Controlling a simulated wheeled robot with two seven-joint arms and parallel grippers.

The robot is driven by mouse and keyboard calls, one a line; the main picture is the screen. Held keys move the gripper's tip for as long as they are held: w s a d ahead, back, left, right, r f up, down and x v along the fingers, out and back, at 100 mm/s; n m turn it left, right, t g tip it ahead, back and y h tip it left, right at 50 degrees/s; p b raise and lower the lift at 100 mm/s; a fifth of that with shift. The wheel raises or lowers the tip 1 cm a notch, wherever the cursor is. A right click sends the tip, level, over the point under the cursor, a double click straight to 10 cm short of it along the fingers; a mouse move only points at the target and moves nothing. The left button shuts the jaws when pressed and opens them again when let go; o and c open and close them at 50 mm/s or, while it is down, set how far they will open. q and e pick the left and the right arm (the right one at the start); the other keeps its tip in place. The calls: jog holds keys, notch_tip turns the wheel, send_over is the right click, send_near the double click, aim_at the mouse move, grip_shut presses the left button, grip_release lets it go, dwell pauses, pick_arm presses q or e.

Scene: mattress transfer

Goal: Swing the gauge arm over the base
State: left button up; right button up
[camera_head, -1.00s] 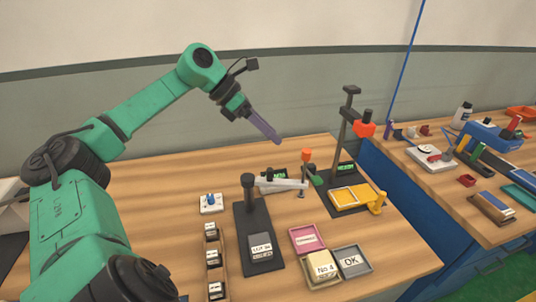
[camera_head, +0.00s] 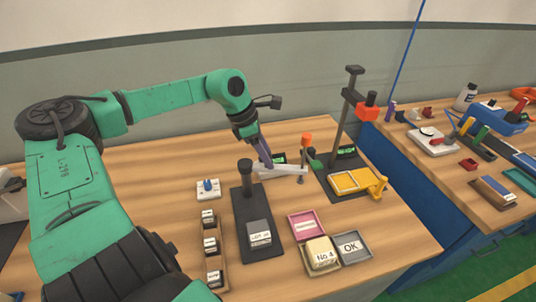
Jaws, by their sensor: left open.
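The pale grey bar that looks like the gauge arm (camera_head: 287,170) lies roughly level behind the dark base (camera_head: 262,242), to the right of the base's black post. It does not reach over the base plate. An orange-topped post (camera_head: 305,146) stands by its right end. A labelled grey block (camera_head: 259,233) sits on the front of the base. My left gripper (camera_head: 267,160) points down with its purple fingers at the left part of the bar. It is open; whether the fingers touch the bar or straddle it cannot be told. My right gripper is out of view.
A black stand with an orange head (camera_head: 367,110) and a yellow fixture (camera_head: 355,181) stand to the right. A pink tray (camera_head: 308,226), an OK tray (camera_head: 352,247) and a row of labelled blocks (camera_head: 210,243) lie in front. The wooden table's left side (camera_head: 150,190) is clear.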

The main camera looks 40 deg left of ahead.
pick_arm(q)
jog(key=shift+w+d+f, duration=0.15)
jog(key=shift+w+f, duration=0.1)
jog(key=shift+f, duration=0.35)
jog(key=shift+c, duration=0.2)
grip_shut()
jog(key=shift+r, duration=0.1)
dwell(0.8)
